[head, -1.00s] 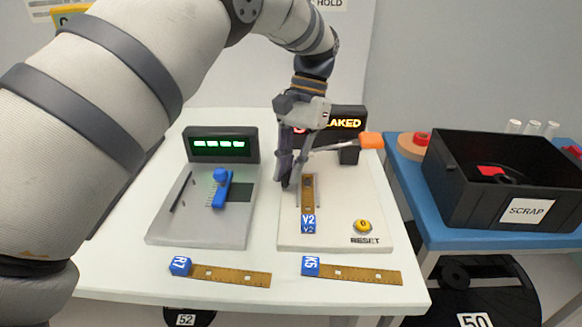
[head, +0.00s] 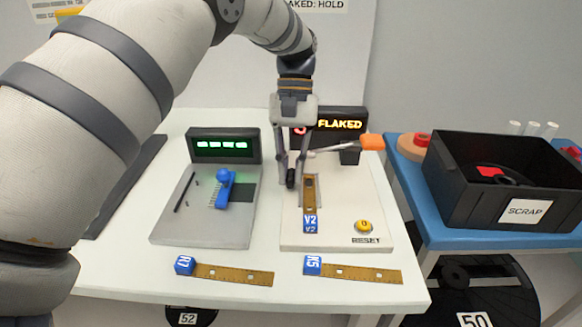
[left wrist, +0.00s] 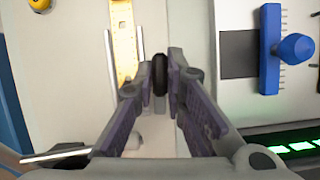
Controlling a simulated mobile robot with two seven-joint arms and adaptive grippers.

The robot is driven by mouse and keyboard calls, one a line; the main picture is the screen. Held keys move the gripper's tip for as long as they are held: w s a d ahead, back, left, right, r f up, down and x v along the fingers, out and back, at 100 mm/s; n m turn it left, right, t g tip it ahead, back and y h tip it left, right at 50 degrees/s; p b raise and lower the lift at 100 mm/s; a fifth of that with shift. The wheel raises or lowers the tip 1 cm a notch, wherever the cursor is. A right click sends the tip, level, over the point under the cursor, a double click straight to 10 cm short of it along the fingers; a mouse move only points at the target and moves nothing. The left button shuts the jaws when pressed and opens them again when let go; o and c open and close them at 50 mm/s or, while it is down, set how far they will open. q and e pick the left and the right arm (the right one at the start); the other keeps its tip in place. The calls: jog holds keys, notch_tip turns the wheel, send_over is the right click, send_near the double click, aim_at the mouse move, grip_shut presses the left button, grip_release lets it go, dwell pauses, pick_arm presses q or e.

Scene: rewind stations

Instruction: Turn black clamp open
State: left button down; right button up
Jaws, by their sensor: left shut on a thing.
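My left gripper (head: 291,172) points down over the left edge of the pale station (head: 345,220). Its fingertips (left wrist: 160,68) are closed on the black clamp (left wrist: 160,82), a small dark rounded piece, which also shows low between the fingers in the head view (head: 291,179). The clamp is beside the brown strip (head: 309,194), which lies in the station with its blue V2 block (head: 310,223) toward me. The fingers hide part of the clamp, so its exact turn angle cannot be told. My right gripper is out of view.
An orange-tipped lever (head: 372,142) reaches right from behind my gripper, near the lit FLAKED display (head: 340,125). A grey station (head: 205,225) with a blue knob stands left. Loose strips R7 (head: 235,274) and K5 (head: 360,275) lie in front. A black SCRAP bin (head: 480,205) is right.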

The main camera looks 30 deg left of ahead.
pick_arm(q)
jog(key=c, duration=1.6)
grip_release()
jog(key=shift+c, duration=0.2)
jog(key=v, duration=0.7)
jog(key=shift+r, duration=0.2)
jog(key=shift+w, duration=0.1)
